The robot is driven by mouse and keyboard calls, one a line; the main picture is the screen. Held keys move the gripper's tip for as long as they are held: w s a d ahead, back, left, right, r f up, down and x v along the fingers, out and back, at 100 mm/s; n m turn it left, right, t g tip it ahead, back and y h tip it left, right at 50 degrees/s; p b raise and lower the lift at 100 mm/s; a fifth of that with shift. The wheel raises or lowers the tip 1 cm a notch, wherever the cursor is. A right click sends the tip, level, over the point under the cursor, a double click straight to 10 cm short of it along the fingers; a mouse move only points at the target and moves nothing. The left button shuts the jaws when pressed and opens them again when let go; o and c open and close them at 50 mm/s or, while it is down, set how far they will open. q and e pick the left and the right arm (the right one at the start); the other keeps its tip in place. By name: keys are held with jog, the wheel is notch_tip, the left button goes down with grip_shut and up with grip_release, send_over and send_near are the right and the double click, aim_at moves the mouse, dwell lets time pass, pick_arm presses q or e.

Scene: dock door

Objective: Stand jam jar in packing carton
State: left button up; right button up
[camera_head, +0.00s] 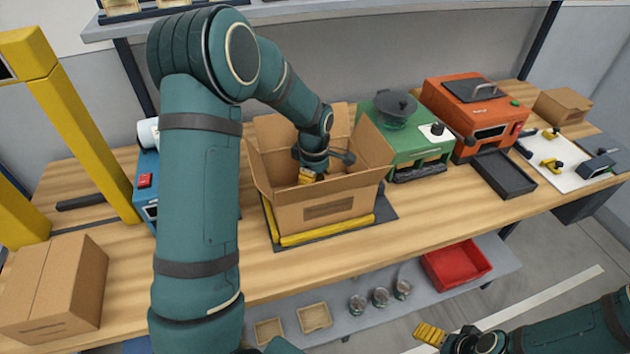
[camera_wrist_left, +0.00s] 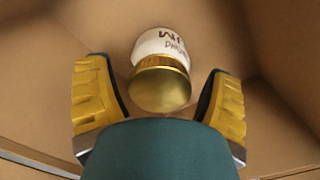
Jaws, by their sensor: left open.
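The open packing carton (camera_head: 318,212) stands on the bench with its flaps up. My left gripper (camera_head: 308,178) reaches down inside it. In the left wrist view the jam jar (camera_wrist_left: 160,82), with a gold lid and white label, is between and just beyond the yellow fingers. The fingers are open, with a gap on each side of the jar. Its lid faces the camera and brown cardboard surrounds it. The jar is hidden in the head view. My right gripper (camera_head: 430,334) is at the bottom right, away from the bench; its opening is unclear.
A closed box (camera_head: 55,288) and a yellow post (camera_head: 85,125) stand left. Several glass jars (camera_head: 380,297) and a red bin (camera_head: 456,264) sit on the lower shelf.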

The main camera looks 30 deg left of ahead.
pick_arm(q)
jog(key=shift+w+r, duration=0.1)
jog(key=shift+r, duration=0.4)
notch_tip(320, 180, up, 11)
jog(key=p, duration=0.1)
jog(key=shift+r+p, duration=0.15)
jog(key=shift+p, duration=0.2)
jog(key=shift+a, duration=0.1)
